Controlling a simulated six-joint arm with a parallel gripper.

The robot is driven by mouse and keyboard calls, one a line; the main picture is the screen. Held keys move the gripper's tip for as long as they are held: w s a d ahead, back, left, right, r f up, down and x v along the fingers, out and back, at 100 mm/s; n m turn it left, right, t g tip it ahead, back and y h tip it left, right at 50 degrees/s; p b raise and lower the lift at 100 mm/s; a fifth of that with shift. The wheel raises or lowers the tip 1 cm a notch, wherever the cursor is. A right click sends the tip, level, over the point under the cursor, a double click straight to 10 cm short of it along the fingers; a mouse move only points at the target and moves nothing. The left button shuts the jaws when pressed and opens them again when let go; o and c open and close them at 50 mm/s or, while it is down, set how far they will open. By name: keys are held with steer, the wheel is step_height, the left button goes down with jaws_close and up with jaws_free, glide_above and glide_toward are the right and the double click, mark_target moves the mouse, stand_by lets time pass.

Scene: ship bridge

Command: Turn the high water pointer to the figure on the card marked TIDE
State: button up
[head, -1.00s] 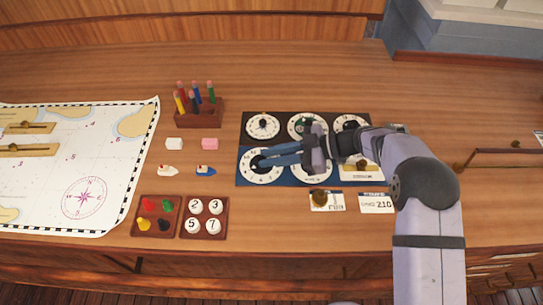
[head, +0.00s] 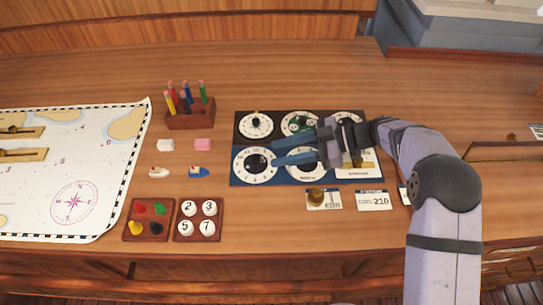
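A dial board (head: 236,177) carries two rows of round white dials, black behind the upper row and blue behind the lower. The lower middle dial (head: 306,177) is partly covered by my gripper. I cannot read which dial is high water. My gripper (head: 271,154) has its blue fingers spread apart, with nothing between them, above the right side of the lower left dial. White cards lie below the board: one (head: 335,204) under a brass weight (head: 316,196), one (head: 372,201) reading 210. No TIDE marking is legible.
Left of the board are a pencil rack (head: 190,120), white and pink blocks, two toy boats, a tray of coloured pegs (head: 129,235) and a tray of numbered discs (head: 179,236). A chart (head: 100,170) covers the far left. My arm covers the board's right side.

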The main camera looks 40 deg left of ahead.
steer(key=shift+v, duration=1.1)
steer(key=shift+w+r, duration=0.1)
